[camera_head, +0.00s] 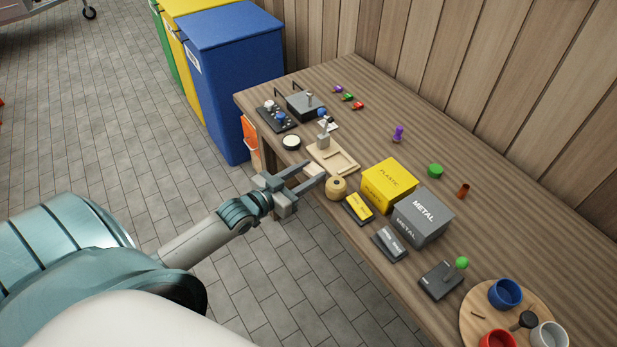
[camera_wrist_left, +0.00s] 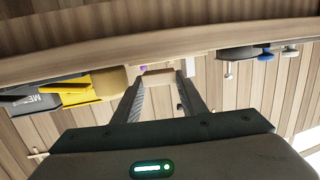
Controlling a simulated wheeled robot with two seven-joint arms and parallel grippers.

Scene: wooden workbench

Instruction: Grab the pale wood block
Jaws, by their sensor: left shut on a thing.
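The pale wood block (camera_head: 313,170) is at the near edge of the bench, between the fingertips of my left gripper (camera_head: 317,173). In the left wrist view the block (camera_wrist_left: 158,78) spans the gap between the two finger ends, and the left gripper (camera_wrist_left: 160,84) is shut on it. The fingers hide part of the block in the head view. I cannot tell whether it touches the bench. My right gripper is not in view.
A tan roll (camera_head: 336,188) stands close beside the fingers, with a light wood tray (camera_head: 347,166) just behind. A yellow PLASTIC box (camera_head: 388,184) and grey METAL box (camera_head: 423,215) are to the right. A round black-and-white item (camera_head: 291,142) lies to the left.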

